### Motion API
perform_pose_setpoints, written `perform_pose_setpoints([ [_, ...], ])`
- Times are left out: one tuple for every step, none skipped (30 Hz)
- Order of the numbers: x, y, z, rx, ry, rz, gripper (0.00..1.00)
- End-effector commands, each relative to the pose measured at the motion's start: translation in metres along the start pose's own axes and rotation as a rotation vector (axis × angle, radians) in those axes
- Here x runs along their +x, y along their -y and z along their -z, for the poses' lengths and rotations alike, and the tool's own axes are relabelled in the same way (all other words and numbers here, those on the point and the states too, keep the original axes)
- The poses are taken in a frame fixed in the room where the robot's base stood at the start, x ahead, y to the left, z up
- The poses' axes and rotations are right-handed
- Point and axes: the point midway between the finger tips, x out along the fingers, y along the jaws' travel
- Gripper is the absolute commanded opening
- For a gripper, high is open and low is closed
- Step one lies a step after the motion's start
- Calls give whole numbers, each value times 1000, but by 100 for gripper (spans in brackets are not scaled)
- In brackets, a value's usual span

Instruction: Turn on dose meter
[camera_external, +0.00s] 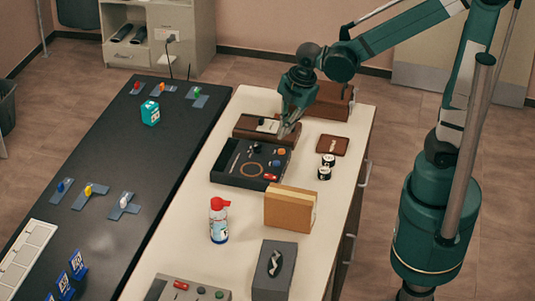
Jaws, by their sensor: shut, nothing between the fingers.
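My gripper (290,130) is shut and empty, pointing down over the far part of the cream-topped bench. Its tips appear above or beside the right end of a brown device (245,127) with a light top panel; whether they touch it I cannot tell. Just nearer is a black panel box (228,168) with an orange knob, a red part and a copper-coloured ring. A small teal box (151,113) with a pale label stands on the black table to the left. I cannot tell which of these is the dose meter; no label is readable.
A brown case (330,100) sits behind my gripper. The black table (150,170) holds coloured switches.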

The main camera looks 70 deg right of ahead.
Motion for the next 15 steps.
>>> perform_pose_setpoints([
  [5,-4,1,-36,4,12,0],
  [8,-6,1,-61,7,19,0],
  [12,-8,2,-93,9,28,0],
  [15,-9,2,-117,11,35,0],
  [18,-10,2,-141,13,43,0],
  [23,-12,2,-172,15,52,0],
  [26,-13,2,-195,16,59,0],
  [29,-14,2,-217,16,65,0],
  [33,-15,2,-245,18,74,0],
  [36,-16,2,-264,18,81,0],
  [38,-17,3,-282,19,86,0],
  [41,-18,3,-304,19,92,0],
  [43,-18,3,-317,19,96,0],
  [45,-18,3,-331,19,101,0],
  [47,-19,3,-344,19,106,0],
])
